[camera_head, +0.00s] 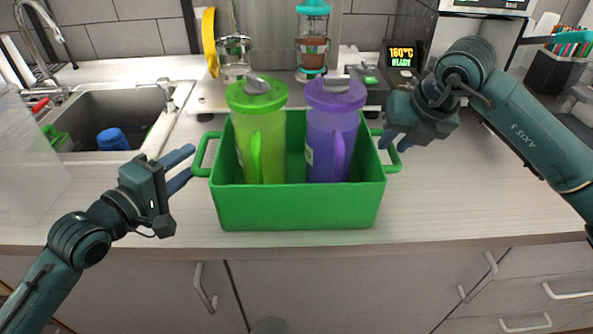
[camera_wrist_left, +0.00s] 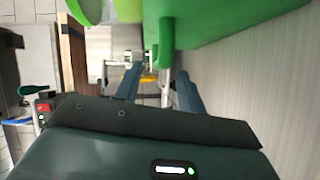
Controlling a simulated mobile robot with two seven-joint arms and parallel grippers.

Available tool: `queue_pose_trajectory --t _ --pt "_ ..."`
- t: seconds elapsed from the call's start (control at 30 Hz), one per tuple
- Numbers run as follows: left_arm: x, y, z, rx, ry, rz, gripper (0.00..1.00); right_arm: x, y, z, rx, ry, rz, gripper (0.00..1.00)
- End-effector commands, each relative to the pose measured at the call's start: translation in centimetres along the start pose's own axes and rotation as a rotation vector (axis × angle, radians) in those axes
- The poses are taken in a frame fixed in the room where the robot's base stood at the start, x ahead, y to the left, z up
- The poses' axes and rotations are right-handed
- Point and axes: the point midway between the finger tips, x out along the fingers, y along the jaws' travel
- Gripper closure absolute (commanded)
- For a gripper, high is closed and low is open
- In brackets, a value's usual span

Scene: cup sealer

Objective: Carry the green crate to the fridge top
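The green crate (camera_head: 298,207) sits upright on the counter near its front edge and holds a lime-green lidded pitcher (camera_head: 259,135) and a purple lidded pitcher (camera_head: 332,132). My left gripper (camera_head: 187,166) is open just left of the crate's left handle (camera_head: 203,157). In the left wrist view, the green handle (camera_wrist_left: 166,45) lies ahead of the gap between the parted fingers (camera_wrist_left: 158,88), and nothing is gripped. My right gripper (camera_head: 397,141) is by the crate's right handle (camera_head: 394,163), fingers apart; whether they touch it is unclear. The fridge top is not in view.
A sink (camera_head: 105,118) with a blue cup (camera_head: 112,139) is at the left, beside a clear container (camera_head: 28,158). A blender (camera_head: 312,42) and the cup sealer's display (camera_head: 401,57) stand behind the crate. Counter (camera_head: 470,190) to the right is clear.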

Motion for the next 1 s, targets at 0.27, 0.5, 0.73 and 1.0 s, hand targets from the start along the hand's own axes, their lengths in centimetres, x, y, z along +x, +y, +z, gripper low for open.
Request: queue_pose_trajectory --t 0.27,0.5,0.73,1.0 --pt "3.9 0.0 -0.1 0.000 0.001 0.001 0.60 3.9 0.0 0.0 0.001 0.001 0.000 0.75" --pt "4.8 0.0 0.0 0.001 0.001 -0.001 0.60 4.8 0.0 0.0 0.000 0.000 0.000 0.75" --pt "4.7 0.0 0.0 0.000 0.001 -0.001 0.62 4.8 0.0 0.0 0.000 0.000 0.000 0.76" --pt "4.7 0.0 0.0 0.000 0.001 -0.001 0.84 4.7 0.0 0.0 0.000 0.000 0.000 0.99"
